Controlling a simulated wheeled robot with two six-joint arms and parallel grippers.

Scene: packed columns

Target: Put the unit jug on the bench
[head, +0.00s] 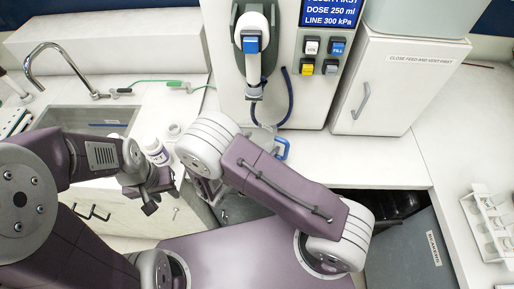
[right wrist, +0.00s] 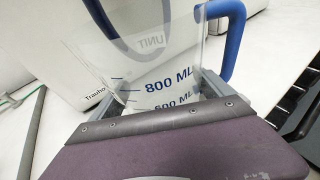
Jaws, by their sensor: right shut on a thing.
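The unit jug (right wrist: 165,45) is clear, with dark blue markings reading 800 ML and a blue handle (right wrist: 228,35). My right gripper (right wrist: 172,96) is shut on the jug's near wall. In the head view, the jug's blue handle (head: 283,149) shows past my right arm, near the front edge of the white bench (head: 375,165); my arm hides most of the jug and the right gripper. I cannot tell whether the jug's base touches the bench. My left gripper (head: 160,197) is left of my right arm, away from the jug; its opening is unclear.
A dispenser (head: 311,96) with a nozzle and blue hose stands behind the jug. A white cabinet (head: 390,85) stands right of it. A white bottle (head: 157,151) is close to my left gripper, near the sink (head: 95,120). A tube rack (head: 490,225) is at far right.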

